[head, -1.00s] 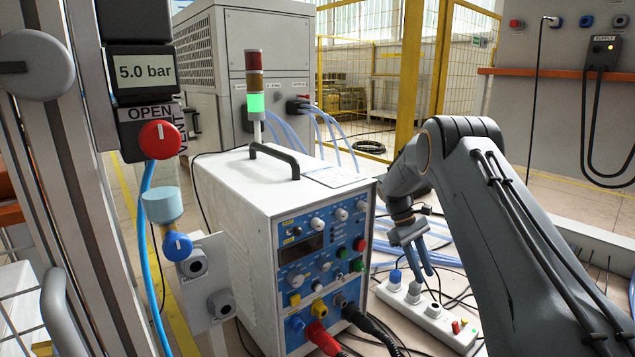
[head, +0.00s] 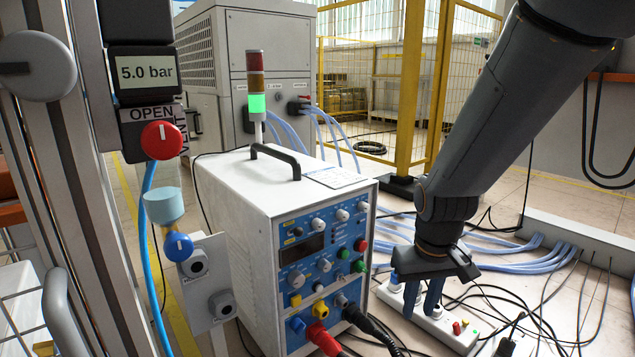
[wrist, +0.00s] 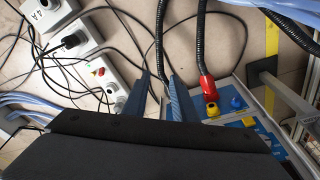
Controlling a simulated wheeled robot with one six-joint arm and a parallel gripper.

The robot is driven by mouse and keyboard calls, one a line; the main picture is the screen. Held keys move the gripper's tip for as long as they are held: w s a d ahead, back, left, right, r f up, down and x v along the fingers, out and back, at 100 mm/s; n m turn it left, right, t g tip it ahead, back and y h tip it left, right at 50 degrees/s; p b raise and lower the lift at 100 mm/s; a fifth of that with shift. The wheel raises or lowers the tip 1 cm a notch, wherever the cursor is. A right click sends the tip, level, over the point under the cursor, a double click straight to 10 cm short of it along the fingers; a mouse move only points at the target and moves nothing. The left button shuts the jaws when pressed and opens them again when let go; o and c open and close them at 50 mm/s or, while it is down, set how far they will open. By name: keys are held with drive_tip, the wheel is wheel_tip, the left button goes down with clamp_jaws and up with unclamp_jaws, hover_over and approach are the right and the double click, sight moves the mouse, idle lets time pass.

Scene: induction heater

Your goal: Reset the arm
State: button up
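My gripper (head: 421,306) hangs from my arm and points down in the head view. Its two blue fingers are apart with nothing between them. They are in front of the white power strip (head: 452,333) and hide part of it; I cannot tell whether they touch it. In the wrist view, my gripper's fingers (wrist: 158,92) also stand apart and empty, with the power strip (wrist: 112,88) to their left. My arm reaches in from the upper right of the head view.
The white heater unit (head: 240,215) with a blue panel stands just left of my gripper. Black cables and blue hoses (head: 520,265) lie on the floor to the right. A yellow post (head: 408,110) stands behind. A red valve knob (head: 161,140) is at left.

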drive_tip(key=s+m, duration=0.1)
drive_tip(key=s, duration=0.5)
drive_tip(key=s+a+r+n+g+y+p, duration=0.1)
drive_tip(key=s+a+r+n+p, duration=0.2)
drive_tip(key=s+a+r+p, duration=0.9)
drive_tip(key=s+a+r+n+g+y+p, duration=0.1)
drive_tip(key=s+a+r+n+p, duration=0.2)
drive_tip(key=s+a+r+p, duration=0.85)
drive_tip(key=w+d+r+m+p, duration=0.1)
drive_tip(key=d+r+m+p, duration=0.1)
drive_tip(key=d+r+p, duration=0.5)
drive_tip(key=d+r+m+h+p, duration=0.1)
drive_tip(key=d+r+m+p, duration=0.1)
drive_tip(key=d+r+p, duration=0.6)
drive_tip(key=w+d+r+m+p, duration=0.1)
drive_tip(key=d+r+p, duration=0.6)
drive_tip(key=r+p, duration=0.9)
drive_tip(key=shift+w+d+r+m+h+p, duration=0.3)
drive_tip(key=shift+m+h+p, duration=0.1)
drive_tip(key=shift+m+p, duration=0.2)
